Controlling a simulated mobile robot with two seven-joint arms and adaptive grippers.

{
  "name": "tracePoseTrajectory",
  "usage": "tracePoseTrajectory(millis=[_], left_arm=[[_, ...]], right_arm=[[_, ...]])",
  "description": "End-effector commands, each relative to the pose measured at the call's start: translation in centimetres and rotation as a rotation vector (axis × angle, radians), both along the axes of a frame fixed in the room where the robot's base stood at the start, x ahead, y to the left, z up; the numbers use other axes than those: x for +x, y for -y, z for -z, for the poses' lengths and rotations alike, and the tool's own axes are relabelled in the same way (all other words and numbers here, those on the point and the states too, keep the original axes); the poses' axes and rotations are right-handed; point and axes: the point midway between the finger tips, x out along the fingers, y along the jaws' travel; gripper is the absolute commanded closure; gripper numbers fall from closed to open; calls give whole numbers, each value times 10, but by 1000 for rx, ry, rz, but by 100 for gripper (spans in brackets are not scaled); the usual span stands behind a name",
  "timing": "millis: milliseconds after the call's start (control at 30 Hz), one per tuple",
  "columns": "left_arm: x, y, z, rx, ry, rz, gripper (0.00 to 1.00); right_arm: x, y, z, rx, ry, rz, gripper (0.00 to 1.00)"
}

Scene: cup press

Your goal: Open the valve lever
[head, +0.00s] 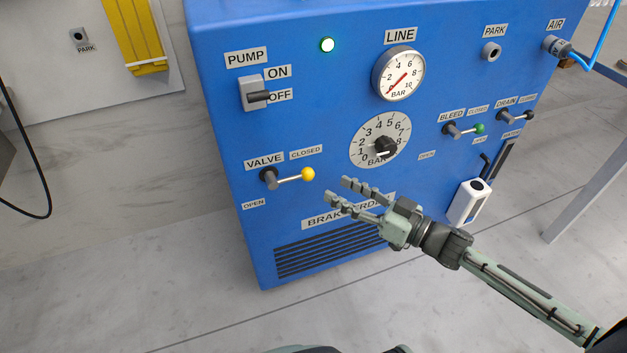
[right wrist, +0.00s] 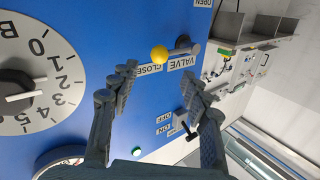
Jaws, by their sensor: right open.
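The valve lever (head: 292,178) is on the left part of the blue panel, a dark hub with a thin rod and a yellow ball knob (head: 308,174). The rod points right, level with the CLOSED label; the OPEN label (head: 254,204) is below the hub. My right gripper (head: 338,189) is open and empty, just right of and slightly below the knob, fingers pointing at it. In the right wrist view the yellow knob (right wrist: 158,54) shows beyond the gap between the open fingertips (right wrist: 159,73), apparently apart from them. My left gripper is not in view.
The dial knob (head: 385,147) and gauge (head: 398,74) are above and right of the gripper. The pump switch (head: 254,94) is above the lever. Bleed (head: 465,130) and drain (head: 515,116) levers are at right. The floor left of the panel is clear.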

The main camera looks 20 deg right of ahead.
Motion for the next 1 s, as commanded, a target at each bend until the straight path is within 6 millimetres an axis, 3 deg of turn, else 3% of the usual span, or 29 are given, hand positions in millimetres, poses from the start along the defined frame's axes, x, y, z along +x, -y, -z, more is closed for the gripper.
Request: tracePoseTrajectory(millis=[400,800,1000], left_arm=[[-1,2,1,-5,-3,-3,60],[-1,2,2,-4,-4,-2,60],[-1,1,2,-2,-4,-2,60]], right_arm=[[51,-36,-1,1,4,2,53],[59,-43,0,-1,0,2,53],[59,-42,0,0,1,2,75]])
